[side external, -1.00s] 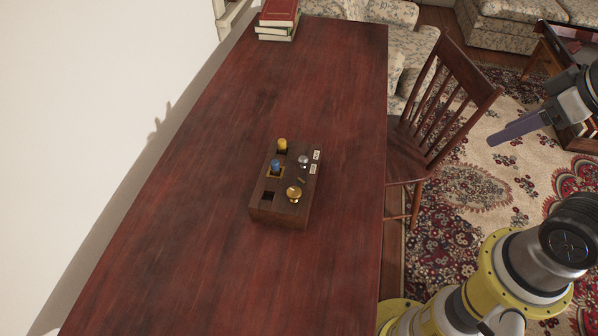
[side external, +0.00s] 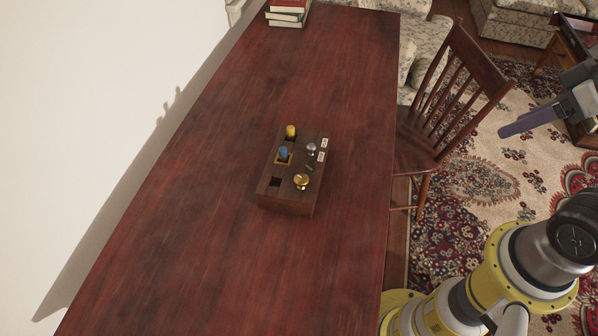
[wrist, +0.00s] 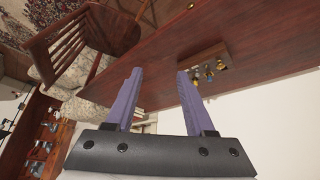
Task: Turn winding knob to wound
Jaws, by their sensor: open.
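A dark wooden box (side external: 288,201) lies on the table. A brass knob (side external: 301,182) stands at its near right, probably the winding knob. A small silver knob (side external: 311,148) sits farther back, beside two white labels (side external: 322,156) too small to read. A blue peg (side external: 284,152) and a yellow peg (side external: 291,131) stand along the left side, with a square opening (side external: 275,182) in front of them. My gripper (side external: 502,133) is well to the right of the box, over the rug. In the wrist view my gripper (wrist: 160,72) is open and empty, with the box (wrist: 203,58) beyond its fingers.
The long red-brown table (side external: 230,240) is clear around the box. A stack of books (side external: 288,12) stands at its far end. A wooden chair (side external: 450,110) is at the table's right side, between my gripper and the table. A white wall (side external: 90,120) runs along the left.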

